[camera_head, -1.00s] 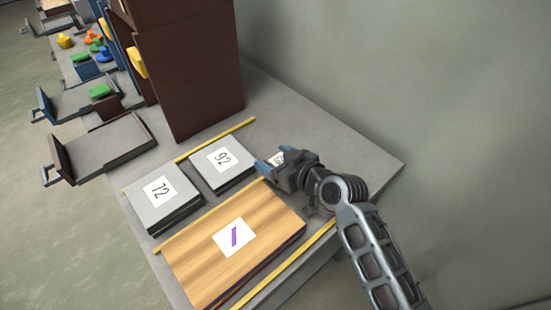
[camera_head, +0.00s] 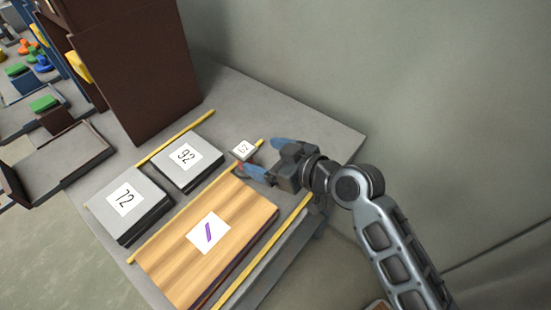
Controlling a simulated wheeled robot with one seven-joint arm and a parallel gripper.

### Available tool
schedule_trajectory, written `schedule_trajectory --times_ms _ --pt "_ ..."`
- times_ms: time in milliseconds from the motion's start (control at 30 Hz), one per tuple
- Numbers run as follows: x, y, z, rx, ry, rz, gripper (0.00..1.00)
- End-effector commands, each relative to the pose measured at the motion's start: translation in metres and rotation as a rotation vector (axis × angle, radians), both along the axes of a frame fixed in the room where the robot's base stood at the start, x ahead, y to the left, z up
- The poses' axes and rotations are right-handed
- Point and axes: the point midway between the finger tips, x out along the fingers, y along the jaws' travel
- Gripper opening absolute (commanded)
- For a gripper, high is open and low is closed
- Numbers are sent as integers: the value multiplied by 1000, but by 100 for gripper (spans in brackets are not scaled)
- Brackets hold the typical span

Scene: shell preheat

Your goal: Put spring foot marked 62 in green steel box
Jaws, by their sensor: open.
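A small spring foot (camera_head: 243,149) with a white label, which seems to read 62, sits on the grey table near the yellow strip. My gripper (camera_head: 265,158) is open just to its right. Its two blue fingertips are spread and point toward the foot, with nothing visibly held between them. I cannot make out a green steel box for certain; small green pieces (camera_head: 43,103) show at the far left.
Grey slabs marked 72 (camera_head: 124,198) and 92 (camera_head: 184,156) lie left of the foot. A wooden board (camera_head: 176,245) with a purple mark lies in front. A tall brown cabinet (camera_head: 135,70) stands behind. The table's back right (camera_head: 310,125) is clear.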

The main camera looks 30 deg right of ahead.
Motion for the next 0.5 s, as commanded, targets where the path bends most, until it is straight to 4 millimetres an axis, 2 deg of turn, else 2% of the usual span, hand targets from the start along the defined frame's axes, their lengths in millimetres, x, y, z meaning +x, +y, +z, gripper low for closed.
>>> schedule_trajectory --times_ms 100,200,500 --pt "-14 -4 5 -1 2 0 85" --pt "-19 -6 8 -1 1 0 85" --pt "-22 -7 9 0 1 0 85"
